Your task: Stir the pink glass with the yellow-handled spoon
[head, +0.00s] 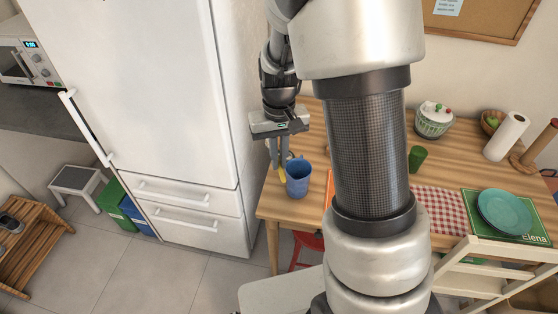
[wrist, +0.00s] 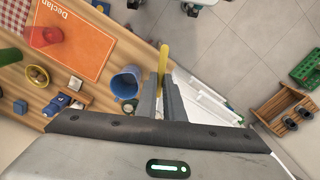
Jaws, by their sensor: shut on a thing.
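My gripper (head: 278,163) points down by the left edge of the wooden table. In the wrist view its fingers (wrist: 163,82) are closed on a yellow handle (wrist: 163,59), which I take to be the spoon's. The spoon's far end is not clear to see. A reddish-pink glass (wrist: 45,37) lies or stands on the table at the left of the wrist view, well apart from my gripper. I cannot make it out in the head view, where my arm covers part of the table.
A blue mug (head: 298,178) stands right beside my gripper; it also shows in the wrist view (wrist: 126,83). An orange mat (wrist: 75,40) lies near the glass. The fridge (head: 150,95) is close on the left. A green cup (head: 417,158) and teal plate (head: 505,211) are farther right.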

